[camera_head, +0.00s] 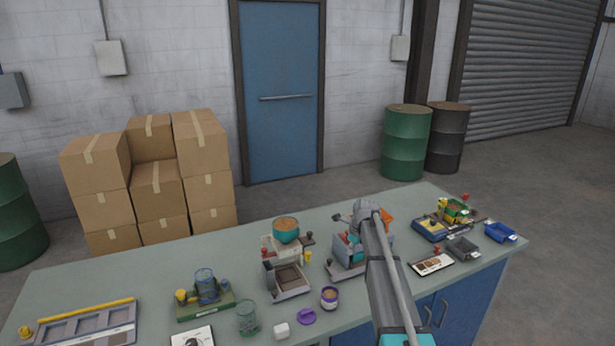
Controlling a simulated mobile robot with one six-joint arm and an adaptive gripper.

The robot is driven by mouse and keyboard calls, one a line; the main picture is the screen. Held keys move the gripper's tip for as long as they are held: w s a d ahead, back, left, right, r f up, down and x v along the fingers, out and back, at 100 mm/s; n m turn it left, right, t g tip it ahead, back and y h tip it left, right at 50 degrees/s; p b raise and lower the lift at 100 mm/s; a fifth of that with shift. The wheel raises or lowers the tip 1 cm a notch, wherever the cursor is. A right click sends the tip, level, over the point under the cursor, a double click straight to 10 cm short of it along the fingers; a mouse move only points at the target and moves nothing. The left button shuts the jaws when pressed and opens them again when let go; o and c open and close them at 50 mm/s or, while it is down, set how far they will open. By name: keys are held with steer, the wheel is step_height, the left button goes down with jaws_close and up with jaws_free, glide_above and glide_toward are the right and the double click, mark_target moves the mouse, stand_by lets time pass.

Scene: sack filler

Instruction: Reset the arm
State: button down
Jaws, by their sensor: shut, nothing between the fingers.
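My arm reaches up from the bottom of the head view over the right half of the workbench (230,240). My gripper (341,217) shows only as a small dark shape left of the wrist. It is shut and holds nothing that I can see. The arm hides part of the machine and of the bench behind it.
Left of the arm stand a filler with a teal bowl (286,231), a purple-rimmed cup (329,298), a green-based device (206,292) and a grey tray (85,325). Boxes (158,190) and drums (406,145) stand behind.

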steer(key=s+a+n+g+h, duration=0.1)
steer(key=s+a+n, duration=0.1)
steer(key=s+n, duration=1.1)
steer(key=s+a+n, duration=0.2)
steer(key=s+n, duration=1)
steer(key=s, duration=1)
steer(key=shift+a+f+n+g+h, duration=0.2)
steer(key=shift+a+n+g+h, duration=0.05)
steer(key=shift+n+g+h, duration=0.15)
